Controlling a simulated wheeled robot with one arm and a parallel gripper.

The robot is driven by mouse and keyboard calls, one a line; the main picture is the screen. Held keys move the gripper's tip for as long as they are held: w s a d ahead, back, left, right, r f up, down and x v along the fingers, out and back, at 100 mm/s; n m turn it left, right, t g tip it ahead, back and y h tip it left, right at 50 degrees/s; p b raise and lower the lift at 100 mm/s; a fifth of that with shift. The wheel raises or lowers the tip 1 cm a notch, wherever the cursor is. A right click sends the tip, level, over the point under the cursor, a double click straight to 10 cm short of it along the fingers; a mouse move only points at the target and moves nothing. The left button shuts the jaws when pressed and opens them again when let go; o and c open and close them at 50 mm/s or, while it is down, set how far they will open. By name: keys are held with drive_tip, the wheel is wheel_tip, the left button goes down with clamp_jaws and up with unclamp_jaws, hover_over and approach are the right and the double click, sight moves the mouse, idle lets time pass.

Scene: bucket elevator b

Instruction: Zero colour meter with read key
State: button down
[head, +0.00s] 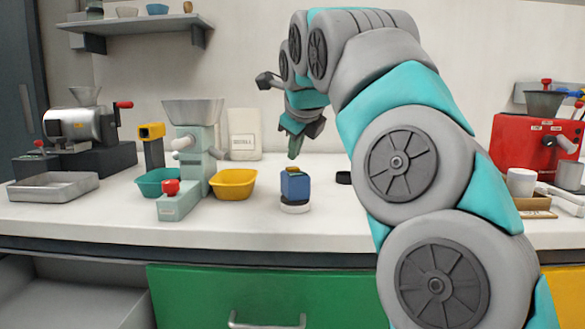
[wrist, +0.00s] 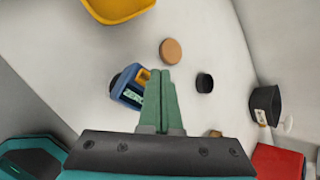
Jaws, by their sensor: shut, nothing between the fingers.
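The blue colour meter (head: 295,184) stands upright on a white round base with a dark band, near the front middle of the counter. In the wrist view the meter (wrist: 129,86) shows a small pale-green display, too small to read surely, and a yellow-orange part (wrist: 142,78) beside it, which may be the read key. My gripper (head: 294,151) is shut and empty, pointing down above and behind the meter in the head view. In the wrist view its green fingertips (wrist: 161,74) are together just right of the meter and hide part of its right side.
A black round piece (head: 343,178) lies right of the meter; a brown disc (wrist: 170,50) lies nearby. Left are a yellow bowl (head: 233,184) and a pale green mill (head: 192,145). A red machine (head: 525,150) stands far right.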

sight(295, 172)
drive_tip(key=shift+f+b, duration=0.85)
drive_tip(key=shift+b, duration=0.7)
idle(0.7)
drive_tip(key=shift+r, duration=0.1)
idle(0.3)
drive_tip(key=shift+r+p, duration=0.35)
drive_tip(key=shift+r, duration=0.4)
wheel_tip(295, 172, up, 5)
drive_tip(key=p, duration=0.3)
drive_tip(key=shift+p, duration=0.4)
idle(0.3)
